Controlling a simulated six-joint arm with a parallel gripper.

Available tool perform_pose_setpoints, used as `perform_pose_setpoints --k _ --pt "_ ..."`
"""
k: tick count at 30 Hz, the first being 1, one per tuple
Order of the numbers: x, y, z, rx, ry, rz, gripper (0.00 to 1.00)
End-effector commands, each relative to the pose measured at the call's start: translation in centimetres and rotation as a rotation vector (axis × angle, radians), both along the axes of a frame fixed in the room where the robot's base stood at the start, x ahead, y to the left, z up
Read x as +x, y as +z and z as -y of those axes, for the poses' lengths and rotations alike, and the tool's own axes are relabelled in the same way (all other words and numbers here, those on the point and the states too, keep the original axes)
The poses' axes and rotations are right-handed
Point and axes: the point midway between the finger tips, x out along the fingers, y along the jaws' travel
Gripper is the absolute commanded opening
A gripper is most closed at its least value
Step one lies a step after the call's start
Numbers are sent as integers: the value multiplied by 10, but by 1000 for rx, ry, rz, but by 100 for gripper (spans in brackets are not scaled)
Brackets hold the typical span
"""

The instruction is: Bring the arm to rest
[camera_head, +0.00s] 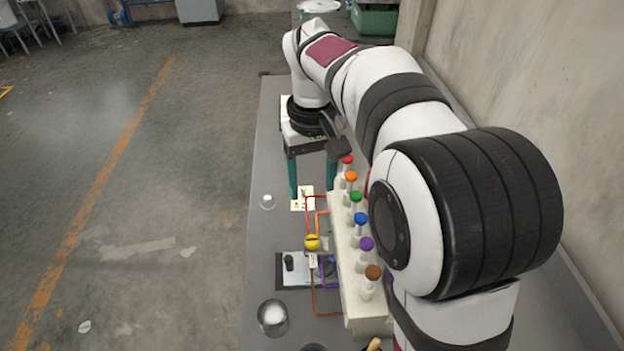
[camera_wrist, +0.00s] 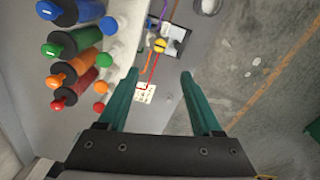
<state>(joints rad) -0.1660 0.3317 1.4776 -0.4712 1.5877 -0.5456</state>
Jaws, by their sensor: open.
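My gripper (camera_head: 312,188) hangs over the grey bench (camera_head: 262,170), its two teal fingers pointing down and spread apart. In the wrist view my gripper (camera_wrist: 158,76) shows the same wide gap, with nothing between the fingers. A small cream card (camera_head: 302,199) lies below and just in front of the fingers; it also shows between them in the wrist view (camera_wrist: 145,93). The white arm reaches along the right side of the bench and covers part of it.
A pale rack (camera_head: 366,322) of bottles with coloured caps stands right of the gripper. Coloured lines run from it toward a yellow knob (camera_head: 312,242) and a small device (camera_head: 293,271). A glass dish (camera_head: 272,317) and a small cup (camera_head: 267,201) stand near the left edge. A concrete wall (camera_head: 520,70) rises at right.

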Motion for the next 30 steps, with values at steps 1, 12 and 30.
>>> perform_pose_setpoints --k 1,12,30 --pt "0 0 0 0 0 0 66" --pt "-121 6 27 68 -308 -24 66" --pt "-272 -54 32 145 -725 -79 66"
